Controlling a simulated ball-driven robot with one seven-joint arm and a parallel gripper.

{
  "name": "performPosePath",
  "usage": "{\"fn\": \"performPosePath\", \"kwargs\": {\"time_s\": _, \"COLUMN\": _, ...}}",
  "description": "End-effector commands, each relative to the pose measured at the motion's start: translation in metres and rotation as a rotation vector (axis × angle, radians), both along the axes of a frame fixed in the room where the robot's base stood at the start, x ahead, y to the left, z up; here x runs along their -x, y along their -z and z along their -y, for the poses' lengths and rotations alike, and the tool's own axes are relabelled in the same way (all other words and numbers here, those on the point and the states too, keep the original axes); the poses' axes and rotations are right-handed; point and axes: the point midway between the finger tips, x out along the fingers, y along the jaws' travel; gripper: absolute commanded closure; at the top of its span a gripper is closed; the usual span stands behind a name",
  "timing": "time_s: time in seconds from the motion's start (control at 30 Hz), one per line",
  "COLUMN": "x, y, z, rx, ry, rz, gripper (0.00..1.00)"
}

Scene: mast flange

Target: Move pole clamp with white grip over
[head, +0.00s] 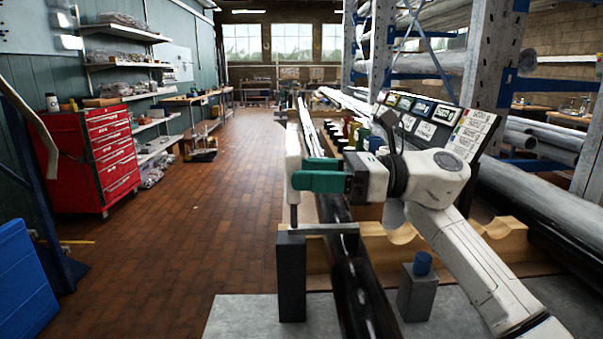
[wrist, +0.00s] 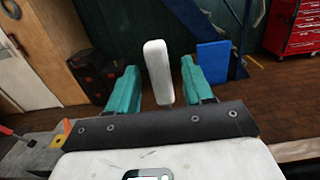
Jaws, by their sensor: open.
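The white grip (head: 293,152) of the pole clamp stands upright on a thin metal rod. A flat grey bar (head: 328,229) runs right from the rod's foot toward a long dark pole (head: 352,285); how it joins the pole is unclear. A dark upright block (head: 291,280) is below the rod's foot. My gripper (head: 303,176) has its teal fingers open at the grip's lower part. In the wrist view, the white grip (wrist: 158,72) is between the fingers, with a gap on each side. The grip's far end is hidden in neither view.
A grey block with a blue top (head: 419,290) stands right of the pole. A scalloped wooden support (head: 500,232) crosses behind it. A labelled panel (head: 440,120) and pipe rack stand to the right. The brick floor at left is clear up to a red cabinet (head: 105,150).

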Motion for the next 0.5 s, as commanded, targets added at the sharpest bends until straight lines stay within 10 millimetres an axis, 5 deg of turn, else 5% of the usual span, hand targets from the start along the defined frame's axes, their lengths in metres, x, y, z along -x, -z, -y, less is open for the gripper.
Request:
{"fn": "performPosePath", "kwargs": {"time_s": 0.3, "x": 0.001, "y": 0.003, "z": 0.062, "rx": -0.001, "ry": 0.003, "rz": -0.001, "gripper": 0.49}}
{"fn": "performPosePath", "kwargs": {"time_s": 0.5, "x": 0.003, "y": 0.004, "z": 0.086, "rx": -0.001, "ry": 0.001, "rz": -0.001, "gripper": 0.49}}
